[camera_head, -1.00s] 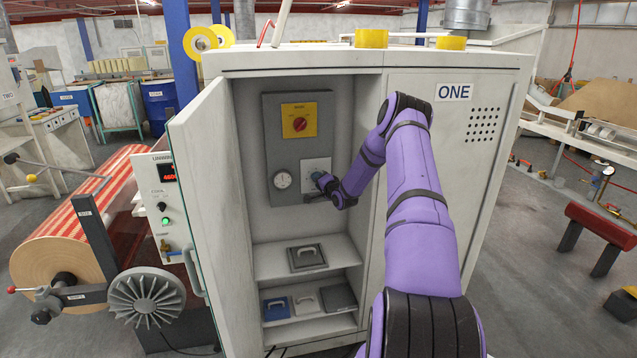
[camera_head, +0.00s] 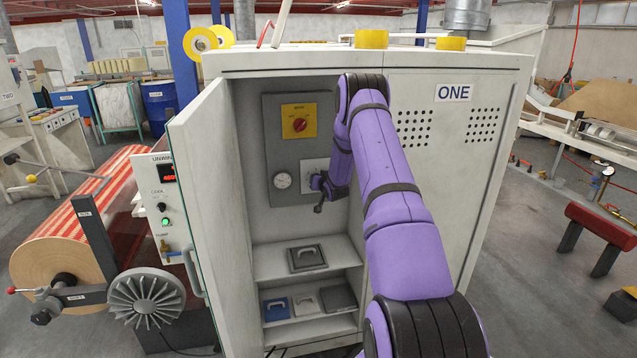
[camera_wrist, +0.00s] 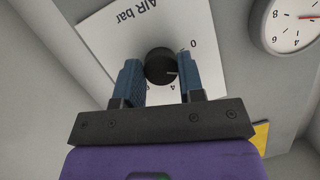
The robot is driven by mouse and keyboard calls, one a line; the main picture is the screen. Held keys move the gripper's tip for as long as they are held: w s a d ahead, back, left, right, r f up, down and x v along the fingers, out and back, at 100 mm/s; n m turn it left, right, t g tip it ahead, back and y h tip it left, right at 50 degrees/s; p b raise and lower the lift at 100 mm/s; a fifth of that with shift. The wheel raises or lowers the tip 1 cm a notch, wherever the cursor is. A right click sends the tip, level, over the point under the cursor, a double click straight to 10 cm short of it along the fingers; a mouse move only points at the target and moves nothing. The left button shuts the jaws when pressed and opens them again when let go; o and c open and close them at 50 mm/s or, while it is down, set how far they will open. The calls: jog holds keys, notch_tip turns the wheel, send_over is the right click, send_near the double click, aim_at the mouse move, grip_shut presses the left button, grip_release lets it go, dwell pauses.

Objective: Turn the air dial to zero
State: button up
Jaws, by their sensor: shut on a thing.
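The air dial (camera_wrist: 160,64) is a round black knob on a white plate (camera_wrist: 118,30) labelled "AIR bar", upside down in the wrist view. A short pale mark on the knob points to the right of that picture; a printed 0 stands up and right of the knob. My gripper (camera_wrist: 160,76) is shut on the knob, with one blue finger on each side. In the head view, my gripper (camera_head: 317,184) is at the white plate (camera_head: 311,168) inside the open cabinet; the knob is hidden there by my wrist.
A round gauge (camera_head: 282,180) is beside the plate, and a red switch on a yellow plate (camera_head: 299,121) is above. The open cabinet door (camera_head: 208,190) stands left, and the closed door (camera_head: 455,180) right. Shelves below hold a grey-handled panel (camera_head: 307,258) and other flat pieces.

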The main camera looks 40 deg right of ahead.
jog(key=shift+w+a+n+g+h, duration=0.1)
jog(key=shift+n+g+h, duration=0.45)
jog(key=shift+n, duration=0.8)
jog(key=shift+a+n+g+h, duration=0.1)
jog(key=shift+n+g+h, duration=0.45)
jog(key=shift+n, duration=0.8)
jog(key=shift+d, duration=0.1)
jog(key=o, duration=0.9)
jog(key=v, duration=1.1)
jog(key=shift+f, duration=0.25)
